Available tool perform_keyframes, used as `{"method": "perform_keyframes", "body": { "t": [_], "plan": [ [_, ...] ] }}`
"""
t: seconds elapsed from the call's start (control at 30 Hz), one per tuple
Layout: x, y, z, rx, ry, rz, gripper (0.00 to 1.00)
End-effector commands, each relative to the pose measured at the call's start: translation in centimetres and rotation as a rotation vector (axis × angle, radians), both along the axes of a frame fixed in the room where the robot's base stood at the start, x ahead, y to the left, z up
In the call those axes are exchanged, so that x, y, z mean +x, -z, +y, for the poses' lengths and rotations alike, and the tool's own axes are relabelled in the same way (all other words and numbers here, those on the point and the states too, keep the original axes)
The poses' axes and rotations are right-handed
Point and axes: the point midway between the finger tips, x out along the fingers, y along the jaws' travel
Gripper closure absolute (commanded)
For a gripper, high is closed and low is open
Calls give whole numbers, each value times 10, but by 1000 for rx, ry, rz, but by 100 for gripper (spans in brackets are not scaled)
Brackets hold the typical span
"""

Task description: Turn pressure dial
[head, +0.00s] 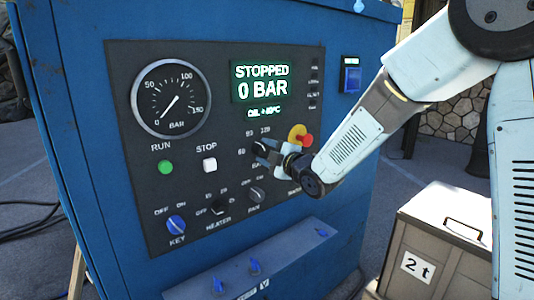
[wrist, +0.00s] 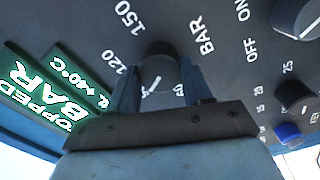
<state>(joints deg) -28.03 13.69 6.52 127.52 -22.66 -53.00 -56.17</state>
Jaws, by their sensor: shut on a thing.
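The pressure dial (wrist: 158,68) is a dark round knob on the black panel, with bar marks around it such as 120 and 150. In the wrist view my gripper (wrist: 157,88) has one finger on each side of the knob, shut on it. A white pointer line shows on the knob between the fingers. In the head view my gripper (head: 262,152) reaches in from the right and covers much of the dial. The green display (head: 262,82) reads STOPPED, 0 BAR. The round gauge (head: 171,98) has its needle near 0.
A red and yellow emergency button (head: 301,136) sits just above my gripper. The green RUN button (head: 165,167), white STOP button (head: 209,165), blue key switch (head: 176,225) and heater knob (head: 219,206) lie left and below. A box marked 2 t (head: 440,235) stands at right.

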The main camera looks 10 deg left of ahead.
Motion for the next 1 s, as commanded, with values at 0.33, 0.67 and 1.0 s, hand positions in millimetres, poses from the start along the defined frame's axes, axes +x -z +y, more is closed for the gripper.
{"method": "perform_keyframes", "body": {
  "t": [0.33, 0.67, 1.0],
  "plan": [
    [-2, 4, 1, -5, -4, 7, 38],
    [-1, 2, 0, -2, -1, 4, 25],
    [-19, 1, -25, -1, 1, 3, 25]
  ]
}}
